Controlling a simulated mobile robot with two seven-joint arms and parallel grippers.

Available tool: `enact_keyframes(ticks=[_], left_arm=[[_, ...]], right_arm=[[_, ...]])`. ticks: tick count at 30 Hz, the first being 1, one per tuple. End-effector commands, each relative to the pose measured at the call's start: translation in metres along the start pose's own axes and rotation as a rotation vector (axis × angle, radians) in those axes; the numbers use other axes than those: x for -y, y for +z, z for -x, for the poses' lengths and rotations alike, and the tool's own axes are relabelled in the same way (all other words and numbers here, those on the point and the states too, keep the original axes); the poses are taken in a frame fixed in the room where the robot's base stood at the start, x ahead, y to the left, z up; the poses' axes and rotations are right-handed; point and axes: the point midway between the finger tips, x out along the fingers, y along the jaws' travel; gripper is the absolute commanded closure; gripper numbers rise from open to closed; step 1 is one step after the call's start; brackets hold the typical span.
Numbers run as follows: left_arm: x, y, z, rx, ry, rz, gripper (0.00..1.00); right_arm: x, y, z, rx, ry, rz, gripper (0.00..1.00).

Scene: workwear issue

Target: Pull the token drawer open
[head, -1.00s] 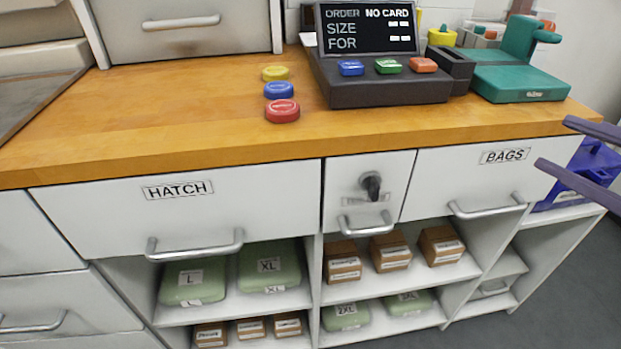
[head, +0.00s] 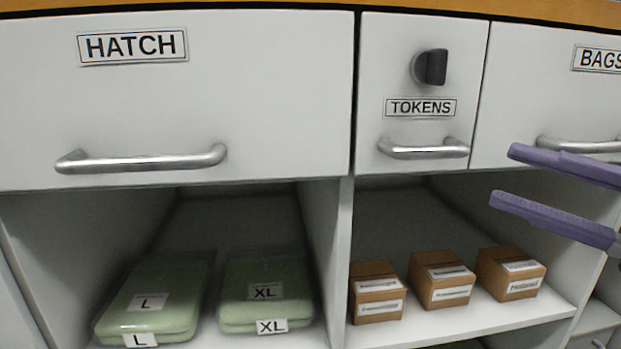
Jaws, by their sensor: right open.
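The token drawer (head: 380,66) is a narrow white front labelled TOKENS, between the HATCH and BAGS drawers, and looks flush with them. A dark knob (head: 430,67) sits above its label. Its silver bar handle (head: 424,149) runs along the lower part. My right gripper (head: 503,175) comes in from the right with two purple fingers spread apart and nothing between them. Its fingertips are to the right of the token handle and a little lower in the picture, in front of the BAGS drawer and the open shelf. My left gripper is out of view.
The HATCH drawer (head: 270,100) with its handle (head: 140,159) is at left. The BAGS drawer handle (head: 580,146) is just behind my right fingers. Below are open shelves with green packs (head: 150,300) and several brown boxes (head: 376,291). The wooden worktop edge (head: 560,10) is above.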

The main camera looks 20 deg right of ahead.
Motion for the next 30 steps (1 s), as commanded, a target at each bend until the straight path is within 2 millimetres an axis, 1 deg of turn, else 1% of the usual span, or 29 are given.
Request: enact_keyframes(ticks=[5,9,12,15,21,29,30], left_arm=[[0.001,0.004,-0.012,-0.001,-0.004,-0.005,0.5],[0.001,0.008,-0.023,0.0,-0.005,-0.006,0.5],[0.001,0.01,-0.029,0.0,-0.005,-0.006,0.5],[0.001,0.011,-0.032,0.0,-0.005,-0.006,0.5],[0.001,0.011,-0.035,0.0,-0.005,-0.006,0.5],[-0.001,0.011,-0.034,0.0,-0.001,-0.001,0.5],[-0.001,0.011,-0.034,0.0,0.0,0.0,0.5]], right_arm=[[0.001,-0.001,-0.029,-0.006,0.006,0.003,0.53],[0.001,-0.001,-0.057,-0.004,0.006,0.004,0.53],[0.0,-0.001,-0.073,-0.003,0.004,0.002,0.53],[-0.001,-0.001,-0.083,-0.002,0.004,0.0,0.53],[-0.001,0.0,-0.093,0.0,0.001,-0.002,0.53],[-0.002,0.0,-0.094,0.001,0.0,-0.003,0.53],[-0.002,0.0,-0.094,0.001,0.0,-0.003,0.56]])
